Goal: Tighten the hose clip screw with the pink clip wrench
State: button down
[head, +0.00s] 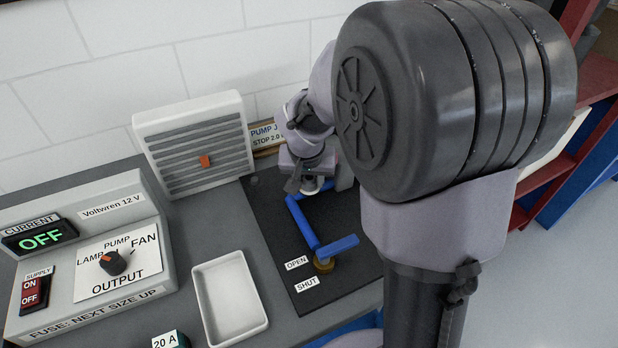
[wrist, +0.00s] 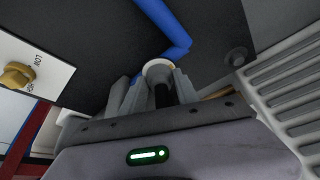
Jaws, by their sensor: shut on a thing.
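My gripper (head: 308,183) is low over the dark mat, at the far end of the blue pipe. In the wrist view its fingers (wrist: 158,82) are shut on a dark, upright-looking thing (wrist: 162,96). A pale round ring (wrist: 158,65) shows at the fingertips, close to the bend of the blue pipe (wrist: 172,32); I cannot tell whether they touch. The blue pipe (head: 303,222) runs toward a brass fitting with a blue lever (head: 338,246) in the head view. No pink wrench or clip screw can be made out; the fingers and my arm hide much there.
An empty white tray (head: 230,298) and a grey control panel (head: 85,250) reading OFF lie to the left. The dark mat (head: 268,218) is clear left of the pipe. Red shelving (head: 560,165) is at right.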

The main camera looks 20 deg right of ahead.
jog(key=shift+w+a+f+m+h+b, duration=0.1)
jog(key=shift+m+h+b, duration=0.4)
jog(key=shift+m+b, duration=1.05)
jog(key=shift+g+b, duration=0.3)
jog(key=shift+b, duration=0.15)
jog(key=shift+m+g+h+b, duration=0.3)
jog(key=shift+m+b, duration=0.2)
jog(key=shift+m, duration=0.45)
jog(key=shift+w+m+g+b, duration=0.1)
jog(key=shift+m+g+b, duration=0.25)
jog(key=shift+m, duration=0.35)
jog(key=m, duration=0.1)
jog(key=m+g, duration=0.1)
jog(key=m, duration=0.1)
jog(key=shift+w+a+m+h, duration=0.1)
jog(key=shift+w+m+h, duration=0.1)
jog(key=shift+m+h, duration=0.1)
jog(key=shift+s, duration=0.1)
